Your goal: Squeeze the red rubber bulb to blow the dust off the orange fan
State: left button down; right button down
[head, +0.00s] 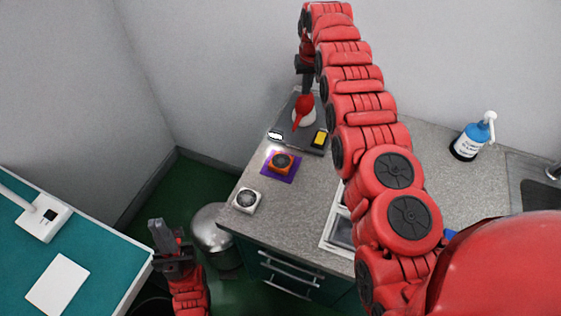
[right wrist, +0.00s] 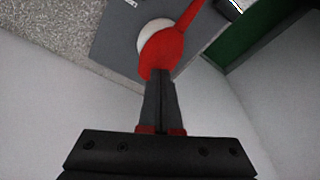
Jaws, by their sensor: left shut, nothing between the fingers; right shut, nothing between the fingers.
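The red rubber bulb (head: 304,103) with its red nozzle sits on a white round base (head: 311,119) on a dark grey mat (head: 290,120) at the back of the counter. The bulb also shows in the right wrist view (right wrist: 165,50). My right gripper (head: 306,90) is shut directly over the bulb, its fingertips (right wrist: 160,76) at or very near the bulb's top; I cannot tell whether they touch. The orange fan (head: 282,162) lies on a purple mat (head: 292,173) in front of the grey mat. My left gripper (head: 157,224) is shut and empty, away from the counter at lower left.
A white fan (head: 246,200) sits at the counter's left front corner. A yellow-and-black item (head: 319,139) and a small white item (head: 275,135) are on the grey mat. A blue-and-white bottle (head: 472,138) stands at right. A round metal bin (head: 212,228) is beside the counter.

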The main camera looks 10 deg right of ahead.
notch_tip(320, 180, up, 5)
jog(key=p, duration=0.5)
jog(key=shift+r, duration=0.15)
dwell(0.3)
